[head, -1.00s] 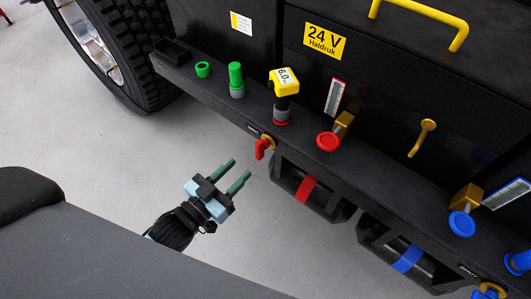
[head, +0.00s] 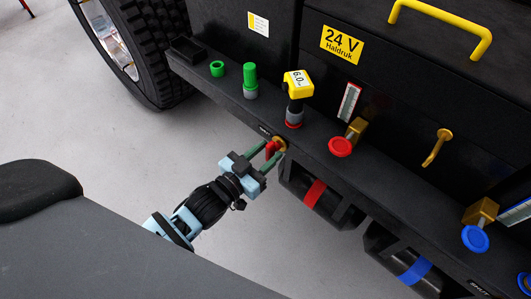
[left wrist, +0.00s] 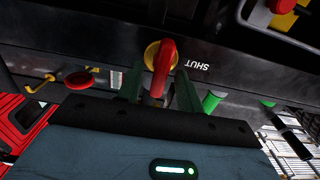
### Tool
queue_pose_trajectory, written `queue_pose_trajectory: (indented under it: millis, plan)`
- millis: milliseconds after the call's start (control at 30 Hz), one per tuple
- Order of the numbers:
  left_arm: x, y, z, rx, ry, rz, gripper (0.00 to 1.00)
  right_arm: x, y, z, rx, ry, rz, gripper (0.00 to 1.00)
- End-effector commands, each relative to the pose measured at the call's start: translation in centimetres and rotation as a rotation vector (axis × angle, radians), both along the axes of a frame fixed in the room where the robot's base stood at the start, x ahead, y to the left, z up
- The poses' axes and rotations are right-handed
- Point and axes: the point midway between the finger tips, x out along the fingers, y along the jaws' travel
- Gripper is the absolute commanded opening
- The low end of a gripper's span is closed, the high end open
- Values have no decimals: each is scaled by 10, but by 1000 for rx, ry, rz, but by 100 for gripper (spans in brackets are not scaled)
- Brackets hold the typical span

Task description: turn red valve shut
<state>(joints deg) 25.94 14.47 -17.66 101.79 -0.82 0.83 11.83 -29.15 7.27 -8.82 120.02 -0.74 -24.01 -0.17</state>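The red valve (head: 270,150) is a small red lever on a brass fitting (head: 280,144), on the front face of the black shelf. My left gripper (head: 265,158) is at the valve, with its two green fingers on either side of the lever. In the left wrist view the red lever (left wrist: 163,62) stands between the fingertips (left wrist: 158,88), with gaps visible at its sides, so the gripper looks open. The brass fitting shows behind the lever, and the word SHUT is printed beside it. The lever's lower end is partly hidden by the gripper. My right gripper is not in view.
Above on the shelf (head: 320,140) stand a yellow-capped gauge (head: 298,86), a green knob (head: 250,77) and a red round handwheel (head: 340,147). A black cylinder with a red band (head: 315,192) hangs just right of the gripper. Floor to the left is clear.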

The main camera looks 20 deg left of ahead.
Motion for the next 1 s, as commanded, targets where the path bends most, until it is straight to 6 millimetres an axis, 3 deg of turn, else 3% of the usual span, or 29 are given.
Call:
queue_pose_trajectory:
  millis: [167, 433, 733, 1000]
  plan:
    - [0, 0, 0, 0, 0, 0, 34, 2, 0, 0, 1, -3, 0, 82]
    - [0, 0, 0, 0, 0, 0, 0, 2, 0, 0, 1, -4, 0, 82]
    - [0, 0, 0, 20, -6, 0, 0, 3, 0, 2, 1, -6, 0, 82]
    - [-1, -1, 2, 144, -52, 1, 0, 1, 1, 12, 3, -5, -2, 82]
